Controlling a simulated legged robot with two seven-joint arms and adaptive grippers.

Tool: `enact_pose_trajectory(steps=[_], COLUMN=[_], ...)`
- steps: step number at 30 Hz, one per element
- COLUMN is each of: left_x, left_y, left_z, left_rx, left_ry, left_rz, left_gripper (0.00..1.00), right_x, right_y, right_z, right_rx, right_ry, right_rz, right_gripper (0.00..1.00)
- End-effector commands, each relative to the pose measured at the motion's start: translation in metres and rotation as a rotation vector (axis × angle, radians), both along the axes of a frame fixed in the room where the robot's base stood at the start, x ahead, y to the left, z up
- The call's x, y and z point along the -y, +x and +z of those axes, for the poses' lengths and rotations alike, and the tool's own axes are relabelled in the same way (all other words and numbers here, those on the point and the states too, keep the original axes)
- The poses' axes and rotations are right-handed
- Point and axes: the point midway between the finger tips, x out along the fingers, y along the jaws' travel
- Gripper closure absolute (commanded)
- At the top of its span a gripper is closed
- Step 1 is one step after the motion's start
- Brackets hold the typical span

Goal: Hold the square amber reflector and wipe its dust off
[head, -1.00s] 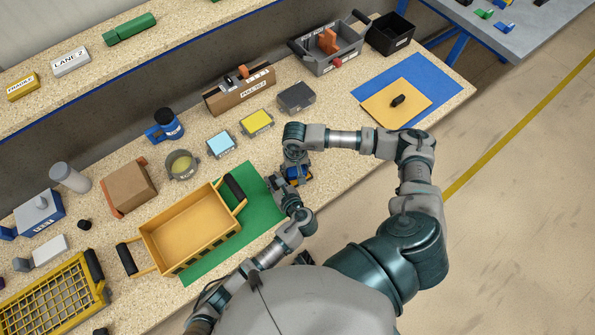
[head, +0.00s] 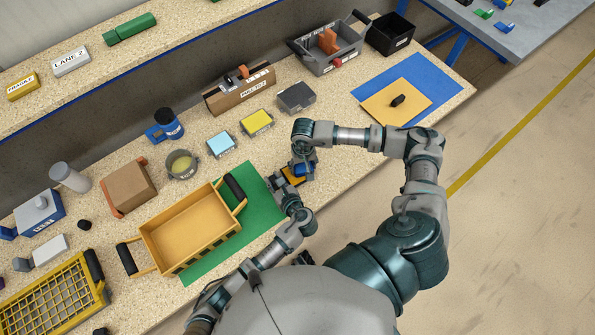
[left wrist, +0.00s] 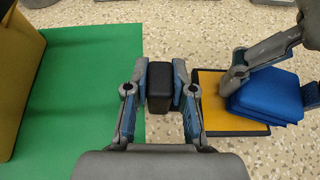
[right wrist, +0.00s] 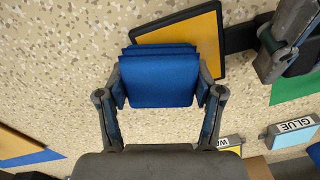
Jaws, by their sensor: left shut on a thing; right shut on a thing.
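The square amber reflector (left wrist: 214,118) has a dark rim and a black grip block (left wrist: 159,88). My left gripper (left wrist: 160,72) is shut on that block and holds the reflector near the table's front edge, right of the green mat. My right gripper (right wrist: 160,88) is shut on a folded blue cloth (right wrist: 160,75). The cloth overlaps the amber face in both wrist views and covers part of it; I cannot tell whether they touch. The reflector (head: 291,178) and cloth (head: 303,168) also show small in the head view, partly behind my arms. I can make out no dust.
A yellow tote (head: 190,228) with black handles stands on the green mat (head: 262,190). Light-blue (head: 221,145) and yellow (head: 257,123) tins sit behind the grippers. An amber board (head: 397,102) lies on a blue mat at right. Bare table lies between.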

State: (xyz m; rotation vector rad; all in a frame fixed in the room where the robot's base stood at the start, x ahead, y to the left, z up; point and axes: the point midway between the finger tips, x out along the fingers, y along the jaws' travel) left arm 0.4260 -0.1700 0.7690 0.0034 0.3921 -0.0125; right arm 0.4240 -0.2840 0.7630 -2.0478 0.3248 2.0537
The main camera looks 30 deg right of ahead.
Motion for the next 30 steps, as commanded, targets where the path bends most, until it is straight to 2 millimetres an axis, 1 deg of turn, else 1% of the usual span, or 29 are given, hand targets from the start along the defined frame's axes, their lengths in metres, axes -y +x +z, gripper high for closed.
enact_pose_trajectory(steps=[1,5,21,23,30], left_x=[-0.003,-0.003,-0.003,-0.003,-0.003], left_y=[-0.001,-0.001,-0.001,-0.001,-0.001], left_z=[-0.005,-0.005,-0.005,-0.005,-0.005], left_rx=[-0.008,-0.008,-0.008,-0.008,-0.008], left_ry=[0.007,0.007,0.007,0.007,0.007], left_rz=[0.005,0.005,0.003,0.003,0.003], left_gripper=[1.0,1.0,1.0,1.0,1.0], right_x=[0.005,0.014,0.013,0.011,-0.01], right_y=[0.0,-0.001,-0.001,-0.001,0.0], right_z=[0.0,0.002,-0.001,-0.001,0.0], right_rx=[0.001,0.0,0.001,0.002,0.002], right_ry=[0.0,0.001,0.001,0.002,0.003], right_rz=[-0.002,-0.001,0.0,0.001,0.003], right_gripper=[0.7,0.7,0.7,0.7,0.7])
